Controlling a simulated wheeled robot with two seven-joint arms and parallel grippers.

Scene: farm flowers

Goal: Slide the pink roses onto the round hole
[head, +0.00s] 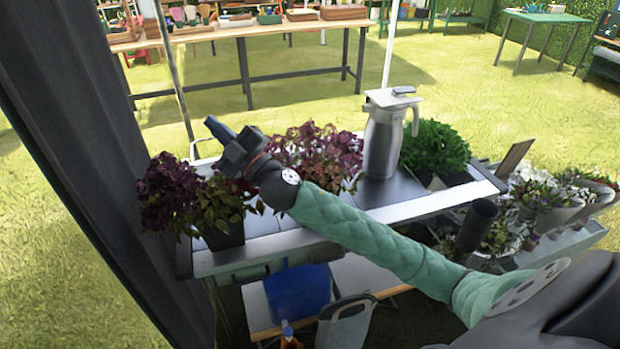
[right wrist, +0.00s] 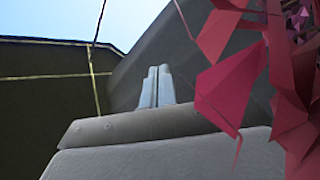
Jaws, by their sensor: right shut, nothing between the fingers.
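A plant with pink-purple blooms (head: 318,150), which may be the pink roses, stands on the metal-topped table (head: 400,212), with its base partly hidden by my right arm. A darker purple plant (head: 172,192) in a dark pot (head: 225,235) stands at the table's left end. My right gripper (head: 218,127) is above and between these two plants, pointing up and left. Its fingers are closed together and empty in the right wrist view (right wrist: 157,86). Red-pink petals or leaves (right wrist: 235,65) hang close to its right side there. I cannot make out the round hole. My left gripper is not in view.
A steel jug (head: 382,140) and a leafy green plant (head: 435,150) stand right of the pink plant. White flowers (head: 545,190) in pots are at the right. A dark post or curtain (head: 75,130) rises at the left. A blue crate (head: 297,292) is below the table.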

